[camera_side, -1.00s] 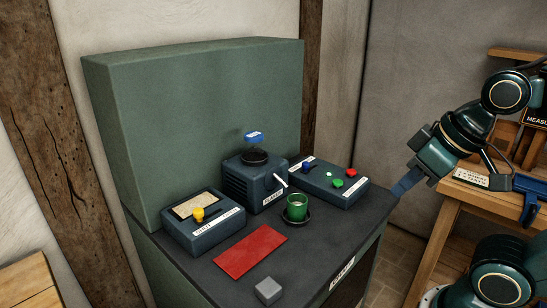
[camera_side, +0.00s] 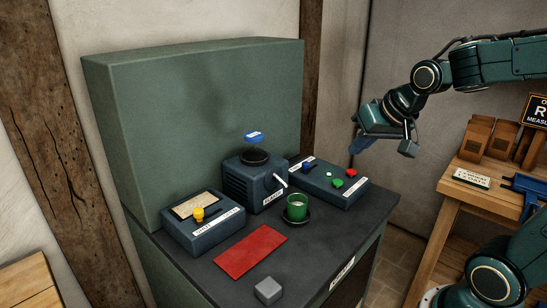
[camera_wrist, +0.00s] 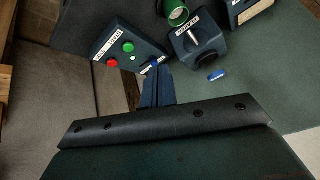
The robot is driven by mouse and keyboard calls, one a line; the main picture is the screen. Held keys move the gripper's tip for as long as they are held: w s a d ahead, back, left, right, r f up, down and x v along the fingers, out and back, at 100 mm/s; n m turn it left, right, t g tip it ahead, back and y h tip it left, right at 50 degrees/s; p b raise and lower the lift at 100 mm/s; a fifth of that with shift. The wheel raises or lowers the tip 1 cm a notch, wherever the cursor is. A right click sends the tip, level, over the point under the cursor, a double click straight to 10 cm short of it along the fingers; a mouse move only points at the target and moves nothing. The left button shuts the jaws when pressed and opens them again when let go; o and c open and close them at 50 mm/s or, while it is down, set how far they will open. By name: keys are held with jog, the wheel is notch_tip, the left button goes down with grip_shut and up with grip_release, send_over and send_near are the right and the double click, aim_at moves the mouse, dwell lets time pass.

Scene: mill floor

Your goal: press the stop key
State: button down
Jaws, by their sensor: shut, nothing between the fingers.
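A dark blue-grey control box (camera_side: 325,188) stands at the right end of the dark bench top. It carries a red button (camera_side: 351,173), a green button (camera_side: 338,183), a small lit green lamp and a blue knob (camera_side: 307,167). The red button also shows in the wrist view (camera_wrist: 112,63), left of the green one (camera_wrist: 128,47). My gripper (camera_side: 353,149) is shut and empty, in the air above the red button's end of the box. Its fingers (camera_wrist: 157,72) hide part of the box's edge in the wrist view.
A dark blue-grey machine (camera_side: 254,184) with a lever and a green cup (camera_side: 297,206) on a dark saucer stand left of the box. A box with a yellow knob (camera_side: 198,213), a red mat (camera_side: 250,251) and a grey block (camera_side: 268,290) are further left and in front.

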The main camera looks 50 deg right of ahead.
jog(key=w+d+f+m+h, duration=0.1)
jog(key=w+d+f+m, duration=0.1)
jog(key=w+d+m, duration=0.35)
jog(key=m+t+h, duration=0.1)
jog(key=m+h, duration=0.1)
jog(key=m, duration=0.1)
send_over(354, 173)
notch_tip(354, 173, down, 4)
jog(key=shift+w+d+r+n, duration=0.1)
jog(key=shift+r+n, duration=0.05)
jog(key=shift+n, duration=0.1)
jog(key=shift+f, duration=4.45)
jog(key=shift+f, duration=0.9)
jog(key=shift+r, duration=0.95)
